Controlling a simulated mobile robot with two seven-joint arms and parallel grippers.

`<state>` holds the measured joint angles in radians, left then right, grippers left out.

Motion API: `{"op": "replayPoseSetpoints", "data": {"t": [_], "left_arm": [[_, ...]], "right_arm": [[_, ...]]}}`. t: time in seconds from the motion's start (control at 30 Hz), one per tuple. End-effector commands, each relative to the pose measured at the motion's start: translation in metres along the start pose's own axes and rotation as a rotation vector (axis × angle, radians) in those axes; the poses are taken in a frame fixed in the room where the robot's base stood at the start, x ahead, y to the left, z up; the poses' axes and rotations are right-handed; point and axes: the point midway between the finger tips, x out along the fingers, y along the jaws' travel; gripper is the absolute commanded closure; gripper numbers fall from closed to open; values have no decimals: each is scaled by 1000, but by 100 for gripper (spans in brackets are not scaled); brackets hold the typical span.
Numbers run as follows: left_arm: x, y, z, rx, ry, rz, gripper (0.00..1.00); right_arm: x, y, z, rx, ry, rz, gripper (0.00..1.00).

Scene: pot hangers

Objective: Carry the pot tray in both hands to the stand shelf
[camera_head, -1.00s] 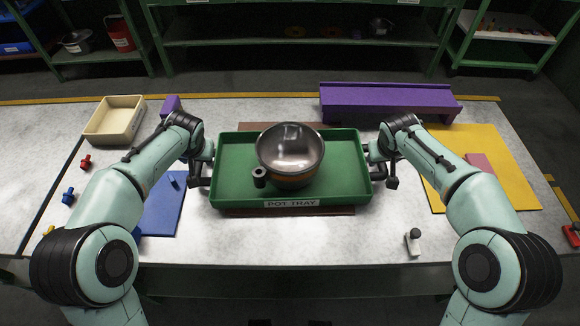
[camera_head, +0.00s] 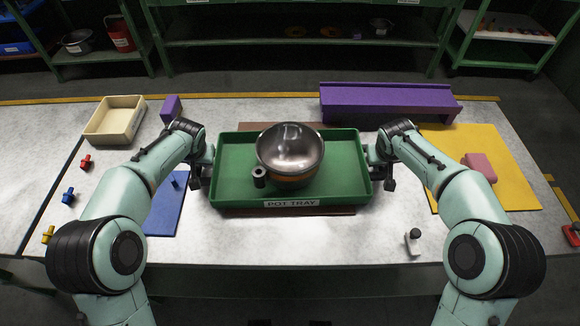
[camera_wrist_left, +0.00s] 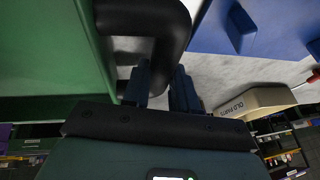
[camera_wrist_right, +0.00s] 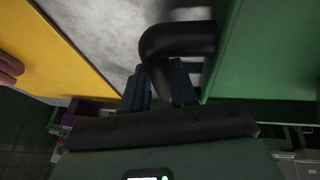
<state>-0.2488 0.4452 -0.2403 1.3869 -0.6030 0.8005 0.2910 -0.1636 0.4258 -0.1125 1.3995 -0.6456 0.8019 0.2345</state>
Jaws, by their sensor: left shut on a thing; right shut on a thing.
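The green pot tray (camera_head: 230,180), labelled "POT TRAY", is at the middle of the table over a brown base. A metal pot (camera_head: 290,150) sits upright in it, with a small dark cylinder on its near left side. My left gripper (camera_head: 203,172) is at the tray's left end. In the left wrist view its fingers (camera_wrist_left: 160,85) are shut on the black handle (camera_wrist_left: 178,35). My right gripper (camera_head: 378,172) is at the right end. In the right wrist view its fingers (camera_wrist_right: 160,85) are shut on the other black handle (camera_wrist_right: 180,40).
A purple bench-shaped block (camera_head: 390,102) stands behind right. A yellow mat (camera_head: 500,160) with a pink block (camera_head: 480,166) lies right, a blue mat (camera_head: 165,212) left. A cream bin (camera_head: 115,120) stands far left. Green shelves (camera_head: 300,40) stand beyond the table.

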Motion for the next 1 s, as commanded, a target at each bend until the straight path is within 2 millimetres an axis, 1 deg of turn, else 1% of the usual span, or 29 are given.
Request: {"op": "replayPoseSetpoints", "data": {"t": [0.17,0.33,0.8,1.0], "left_arm": [[-1,0,-1,-1,3,0,100],[-7,-2,-4,-1,5,0,100],[-46,-10,-24,-4,17,-1,100],[-51,-12,-28,-4,19,-1,100]], "right_arm": [[-2,1,-2,1,5,1,100],[-9,2,-5,1,8,1,100],[-47,11,-25,4,21,2,100],[-52,12,-28,4,22,3,100]]}}
